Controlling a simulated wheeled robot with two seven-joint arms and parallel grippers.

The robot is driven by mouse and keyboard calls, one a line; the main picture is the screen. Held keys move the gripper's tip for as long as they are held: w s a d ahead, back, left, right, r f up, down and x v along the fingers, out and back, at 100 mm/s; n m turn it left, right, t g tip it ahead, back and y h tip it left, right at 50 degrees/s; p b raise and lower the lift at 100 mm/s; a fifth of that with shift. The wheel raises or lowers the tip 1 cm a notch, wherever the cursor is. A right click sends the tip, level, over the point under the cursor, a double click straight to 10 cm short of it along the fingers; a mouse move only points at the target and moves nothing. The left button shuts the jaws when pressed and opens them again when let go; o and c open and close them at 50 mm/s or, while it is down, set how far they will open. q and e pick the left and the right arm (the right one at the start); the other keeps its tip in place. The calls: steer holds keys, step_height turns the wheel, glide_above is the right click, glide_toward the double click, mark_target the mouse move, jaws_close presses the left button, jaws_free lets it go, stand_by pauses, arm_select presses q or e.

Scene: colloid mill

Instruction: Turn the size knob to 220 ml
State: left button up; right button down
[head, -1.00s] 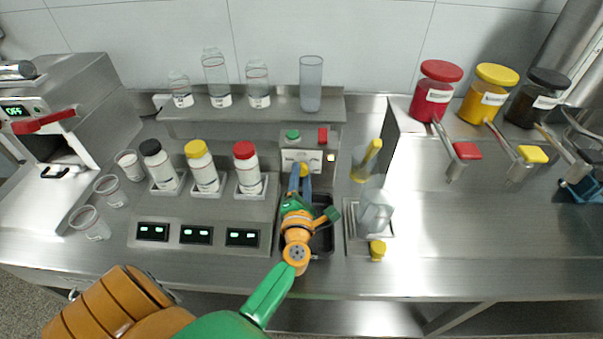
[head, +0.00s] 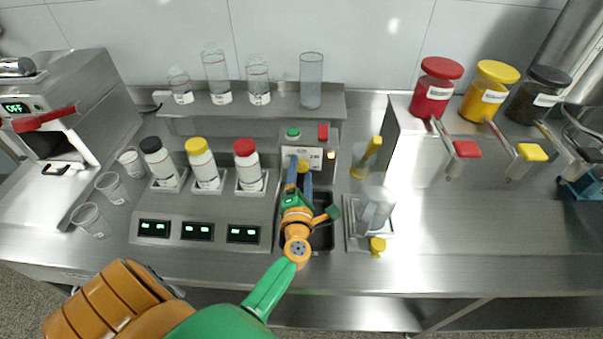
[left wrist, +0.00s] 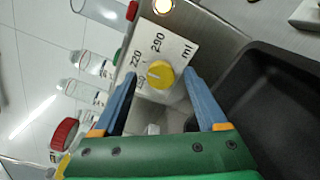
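The yellow size knob (left wrist: 160,73) sits on a white dial plate (left wrist: 172,35) marked 220, 290 and ml, with a third, partly hidden label near the knob's lower left. A pale mark on the knob seems to face the lower-left side; its exact setting is hard to read. In the head view the knob (head: 303,167) shows just beyond my left gripper's fingertips. My left gripper (left wrist: 160,76) is open, its blue fingers on either side of the knob with gaps visible, apparently not touching it. The gripper also shows in the head view (head: 299,176). My right gripper is not in view.
A green button (head: 293,133), a red switch (head: 323,132) and a lit lamp (head: 331,155) are close to the knob. A black tray (head: 321,238) lies below my gripper. Capped bottles (head: 247,165) stand left, a clear jug (head: 374,210) right.

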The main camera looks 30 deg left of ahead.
arm_select(q)
steer(key=b+v, duration=0.1)
steer(key=v, duration=0.5)
steer(key=shift+s+f, duration=0.1)
steer(key=shift+f, duration=0.1)
steer(key=shift+s+d+r, duration=0.2)
steer(key=shift+s+d, duration=0.1)
steer(key=shift+s, duration=0.15)
steer(key=shift+w+f, duration=0.1)
